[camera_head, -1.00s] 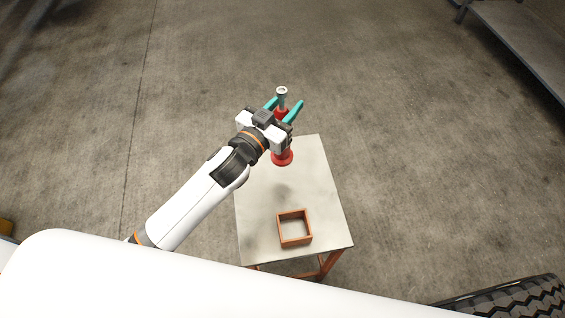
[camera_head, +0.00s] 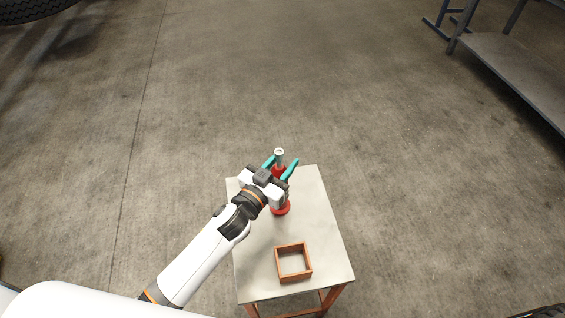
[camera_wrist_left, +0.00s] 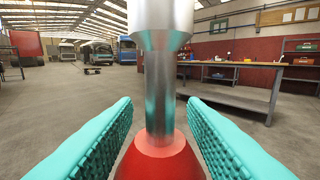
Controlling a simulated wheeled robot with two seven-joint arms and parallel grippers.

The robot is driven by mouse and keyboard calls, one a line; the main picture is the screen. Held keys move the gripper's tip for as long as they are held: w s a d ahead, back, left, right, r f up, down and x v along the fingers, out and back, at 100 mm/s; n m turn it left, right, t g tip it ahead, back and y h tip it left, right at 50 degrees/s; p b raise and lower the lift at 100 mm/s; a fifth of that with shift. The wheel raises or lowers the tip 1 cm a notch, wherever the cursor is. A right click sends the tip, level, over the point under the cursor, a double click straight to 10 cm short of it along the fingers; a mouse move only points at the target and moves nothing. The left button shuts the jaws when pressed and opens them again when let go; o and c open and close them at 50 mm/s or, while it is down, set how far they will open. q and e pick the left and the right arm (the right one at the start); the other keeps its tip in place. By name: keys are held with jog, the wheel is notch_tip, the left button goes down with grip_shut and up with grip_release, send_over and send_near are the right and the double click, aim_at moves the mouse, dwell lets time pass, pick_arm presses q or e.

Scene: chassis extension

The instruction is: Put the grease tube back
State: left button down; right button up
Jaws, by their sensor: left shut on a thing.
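The grease tube is red with a metal nozzle at its top (camera_head: 279,153) and a wide red base (camera_head: 281,209). It stands upright in my left gripper (camera_head: 280,168), whose teal fingers are shut on it. In the left wrist view the metal neck (camera_wrist_left: 160,90) rises in the middle, with a finger on each side and the red body (camera_wrist_left: 160,158) below. The tube is over the far part of the small table (camera_head: 313,215); I cannot tell whether its base touches the top. A square orange-brown open frame (camera_head: 293,263) sits on the near part of the table. My right gripper is not in view.
A grey metal bench (camera_head: 505,68) stands at the upper right, well away from the table. A tyre (camera_head: 30,10) shows at the upper left. The floor around the table is clear, and so is the tabletop around the frame.

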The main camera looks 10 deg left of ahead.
pick_arm(q)
jog(key=c, duration=0.9)
grip_release()
jog(key=shift+s, duration=0.1)
jog(key=v, duration=1.2)
